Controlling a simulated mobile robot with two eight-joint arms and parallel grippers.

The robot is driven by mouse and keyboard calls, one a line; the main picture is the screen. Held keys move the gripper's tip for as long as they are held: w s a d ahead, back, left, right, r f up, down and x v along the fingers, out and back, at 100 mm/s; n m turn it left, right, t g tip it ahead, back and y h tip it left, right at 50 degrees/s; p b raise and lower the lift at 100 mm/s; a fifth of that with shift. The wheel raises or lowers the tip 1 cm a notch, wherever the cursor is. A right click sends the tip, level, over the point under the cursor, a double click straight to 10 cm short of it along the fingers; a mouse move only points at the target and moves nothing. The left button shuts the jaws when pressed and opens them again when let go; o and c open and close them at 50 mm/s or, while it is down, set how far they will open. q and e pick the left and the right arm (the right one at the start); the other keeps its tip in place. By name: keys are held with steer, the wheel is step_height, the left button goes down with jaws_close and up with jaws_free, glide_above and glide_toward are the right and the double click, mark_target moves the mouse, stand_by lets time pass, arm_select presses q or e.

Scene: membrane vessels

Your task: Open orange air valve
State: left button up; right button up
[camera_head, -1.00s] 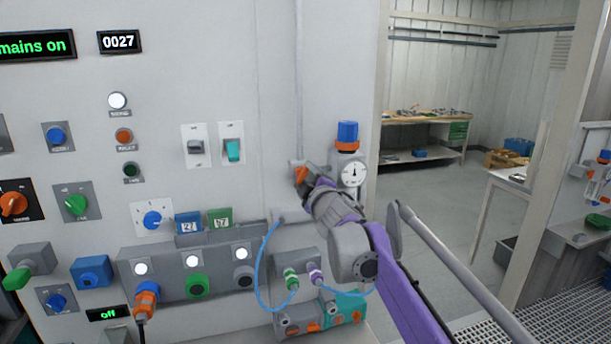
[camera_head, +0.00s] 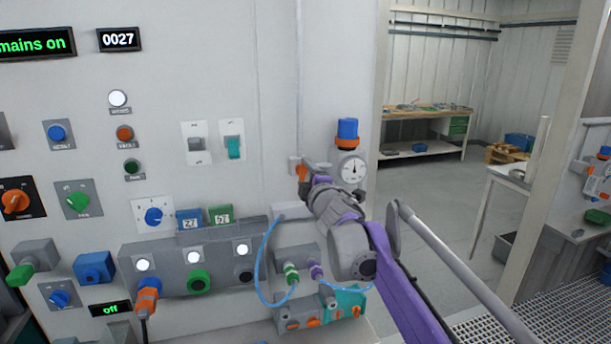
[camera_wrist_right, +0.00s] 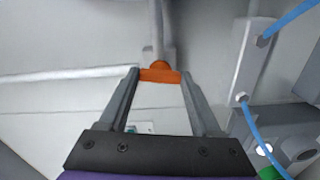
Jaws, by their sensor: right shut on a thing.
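The orange air valve (camera_head: 302,172) sits on a grey pipe fitting on the panel, left of the round pressure gauge. In the right wrist view its orange handle (camera_wrist_right: 160,74) lies between the tips of my two fingers. My right gripper (camera_head: 306,168) is shut on this handle, and the fingers hide part of it in the head view. The gripper's fingers also show in the right wrist view (camera_wrist_right: 160,80), touching the handle's ends. My left gripper is not in view.
A gauge (camera_head: 352,169) with a blue-topped regulator (camera_head: 347,131) is close on the right. Blue hoses (camera_head: 262,262) loop below the valve to a grey connector block. Knobs and switches cover the panel to the left. The floor beyond the panel's right edge is open.

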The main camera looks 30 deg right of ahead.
steer(key=o, duration=1.4)
steer(key=shift+s, duration=0.1)
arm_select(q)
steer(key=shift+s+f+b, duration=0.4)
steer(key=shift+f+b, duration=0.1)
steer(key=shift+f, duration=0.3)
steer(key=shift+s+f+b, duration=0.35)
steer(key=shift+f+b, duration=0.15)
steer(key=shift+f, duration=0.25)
arm_select(e)
steer(key=shift+v, duration=5.35)
